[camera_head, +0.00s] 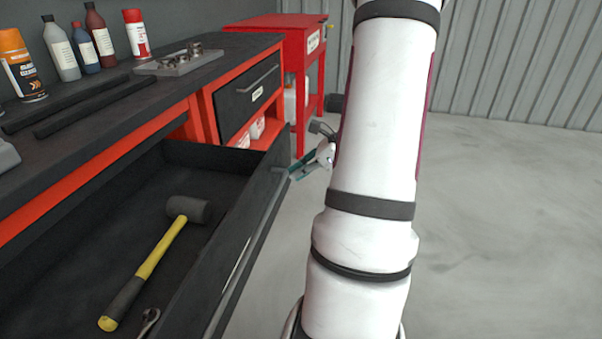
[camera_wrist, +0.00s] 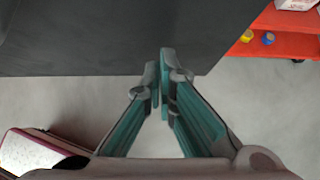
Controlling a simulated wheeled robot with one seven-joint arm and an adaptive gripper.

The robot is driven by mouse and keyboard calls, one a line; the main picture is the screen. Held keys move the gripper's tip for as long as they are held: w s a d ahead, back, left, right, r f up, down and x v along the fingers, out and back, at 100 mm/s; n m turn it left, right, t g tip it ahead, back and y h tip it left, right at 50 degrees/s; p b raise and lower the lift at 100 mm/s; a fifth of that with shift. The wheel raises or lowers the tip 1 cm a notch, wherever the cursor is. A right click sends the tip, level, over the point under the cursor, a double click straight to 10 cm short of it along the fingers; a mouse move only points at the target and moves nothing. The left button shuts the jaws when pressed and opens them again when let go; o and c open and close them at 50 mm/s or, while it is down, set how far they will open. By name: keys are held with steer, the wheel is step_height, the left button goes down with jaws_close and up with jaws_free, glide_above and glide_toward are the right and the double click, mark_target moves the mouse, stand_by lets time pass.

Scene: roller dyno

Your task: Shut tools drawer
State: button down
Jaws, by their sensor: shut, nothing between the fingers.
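The tools drawer (camera_head: 190,312) is pulled open below the dark workbench top in the head view. A mallet with a yellow handle (camera_head: 152,258) and part of a wrench (camera_head: 149,318) lie inside it. A long handle (camera_head: 235,272) runs along its front panel. My gripper (camera_head: 294,174) is beside the far end of that front panel, on its outer side, with teal fingers together. In the wrist view my gripper (camera_wrist: 162,62) is shut and empty, its tips overlapping a dark panel (camera_wrist: 110,35), apparently the drawer front. I cannot tell whether they touch it.
A second, closed drawer (camera_head: 248,95) sits farther along the bench. Bottles, a spray can (camera_head: 20,65) and a metal tray (camera_head: 180,62) stand on the bench top. A red cart (camera_head: 290,40) is behind. The grey floor (camera_head: 500,220) at right is clear.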

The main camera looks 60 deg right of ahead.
steer(key=p, duration=0.3)
glide_above(197, 179)
steer(key=shift+s+d, duration=0.1)
steer(key=shift+s, duration=0.1)
steer(key=shift+w, duration=0.1)
steer(key=shift+r, duration=0.1)
